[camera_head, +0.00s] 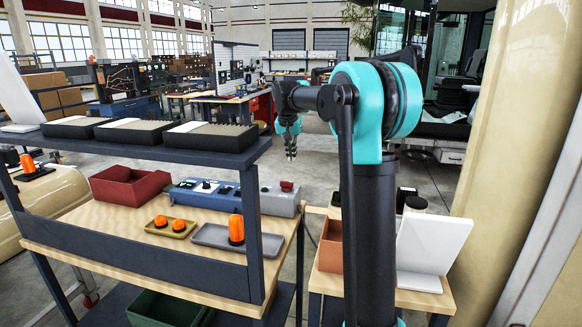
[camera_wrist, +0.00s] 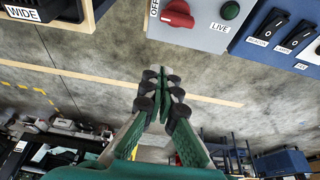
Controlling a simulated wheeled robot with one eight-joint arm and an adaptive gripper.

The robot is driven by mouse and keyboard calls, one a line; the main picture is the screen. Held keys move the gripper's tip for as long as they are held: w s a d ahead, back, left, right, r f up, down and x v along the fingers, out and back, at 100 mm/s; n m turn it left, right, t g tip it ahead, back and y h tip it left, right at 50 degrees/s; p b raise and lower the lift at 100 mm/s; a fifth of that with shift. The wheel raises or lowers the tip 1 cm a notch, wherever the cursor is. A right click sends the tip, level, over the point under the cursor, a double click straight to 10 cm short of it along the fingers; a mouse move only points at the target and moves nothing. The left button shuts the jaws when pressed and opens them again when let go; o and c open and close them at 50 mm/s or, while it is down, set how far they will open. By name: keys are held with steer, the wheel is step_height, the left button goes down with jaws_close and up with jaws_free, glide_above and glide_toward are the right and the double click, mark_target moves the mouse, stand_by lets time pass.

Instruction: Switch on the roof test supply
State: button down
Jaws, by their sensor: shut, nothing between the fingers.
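The supply box (camera_wrist: 207,33) is grey, with a red rotary knob (camera_wrist: 178,14), an "OFF" label beside it and a dark green lamp (camera_wrist: 231,10) labelled "LIVE" that looks unlit. In the head view the grey box (camera_head: 270,203) sits at the right end of the trolley top, with the red knob (camera_head: 287,186) on it. The knob's exact setting is hard to tell. My gripper (camera_wrist: 161,78) is shut and empty; its fingertips are below the box in the wrist view, apart from the knob. In the head view my gripper (camera_head: 291,155) hangs above the box.
A blue switch panel (camera_head: 205,193) adjoins the grey box. The trolley top also holds a red bin (camera_head: 128,187) and trays with orange beacons (camera_head: 237,229). A dark upper shelf (camera_head: 160,150) stands at left. A side table with a white panel (camera_head: 430,243) stands at right.

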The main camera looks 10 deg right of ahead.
mark_target(287, 186)
steer(key=x, duration=0.9)
steer(key=shift+f, duration=0.2)
steer(key=shift+s+a+r, duration=0.1)
steer(key=shift+s+a, duration=0.1)
steer(key=shift+s, duration=0.4)
steer(key=shift+s+a+r, duration=0.1)
steer(key=shift+s+a, duration=0.15)
steer(key=shift+s, duration=0.4)
steer(key=shift+s+a+f, duration=0.1)
steer(key=shift+s+a, duration=0.15)
steer(key=shift+s, duration=0.4)
